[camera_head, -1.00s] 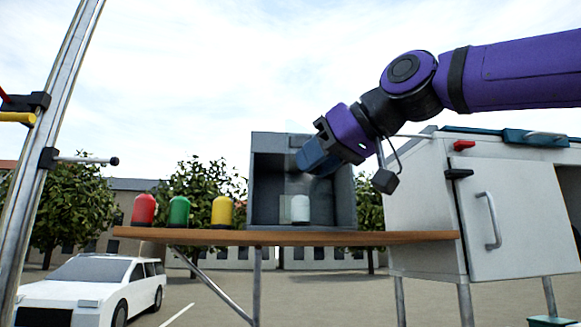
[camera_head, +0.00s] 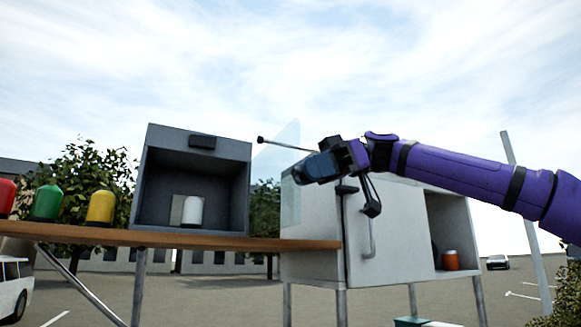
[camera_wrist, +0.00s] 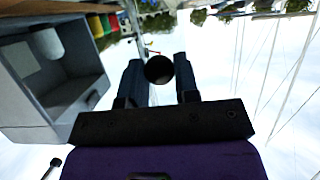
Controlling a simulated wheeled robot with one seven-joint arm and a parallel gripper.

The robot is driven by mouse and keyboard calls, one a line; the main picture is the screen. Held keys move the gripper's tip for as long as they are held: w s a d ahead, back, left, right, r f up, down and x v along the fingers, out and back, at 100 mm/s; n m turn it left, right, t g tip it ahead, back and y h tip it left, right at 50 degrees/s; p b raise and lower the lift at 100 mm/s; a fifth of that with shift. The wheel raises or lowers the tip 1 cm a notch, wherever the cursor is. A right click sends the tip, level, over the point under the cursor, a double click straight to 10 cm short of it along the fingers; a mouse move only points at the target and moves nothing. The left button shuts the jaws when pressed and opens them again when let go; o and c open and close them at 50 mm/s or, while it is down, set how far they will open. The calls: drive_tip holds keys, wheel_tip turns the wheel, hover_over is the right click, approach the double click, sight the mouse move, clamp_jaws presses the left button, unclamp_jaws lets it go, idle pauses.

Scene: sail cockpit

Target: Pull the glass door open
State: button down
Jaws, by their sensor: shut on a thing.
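The grey box cabinet (camera_head: 155,185) stands on the wooden bench, its front uncovered, with a white canister (camera_head: 193,212) inside. The glass door (camera_head: 272,165) is a faint bluish see-through pane, swung out to the right of the cabinet in the head view. My gripper (camera_head: 303,172) is at the pane's right side. In the wrist view my gripper (camera_wrist: 160,72) has its two fingers on either side of a dark round knob (camera_wrist: 159,69), shut on it. The pane itself is hard to make out in the wrist view.
Red, green (camera_head: 46,203) and yellow (camera_head: 101,208) canisters stand on the bench (camera_head: 200,238) left of the cabinet. A white locker (camera_head: 385,230) with a handle stands right, below my arm. A thin rod with a black ball end (camera_head: 261,140) sticks out beside my gripper.

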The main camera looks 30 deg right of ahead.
drive_tip(key=shift+w+d+n+g, duration=0.15)
drive_tip(key=shift+d+n+g, duration=0.4)
drive_tip(key=shift+d, duration=0.25)
drive_tip(key=c, duration=0.9)
unclamp_jaws()
drive_tip(key=shift+o, duration=0.2)
drive_tip(key=v, duration=1)
drive_tip(key=shift+d, duration=0.4)
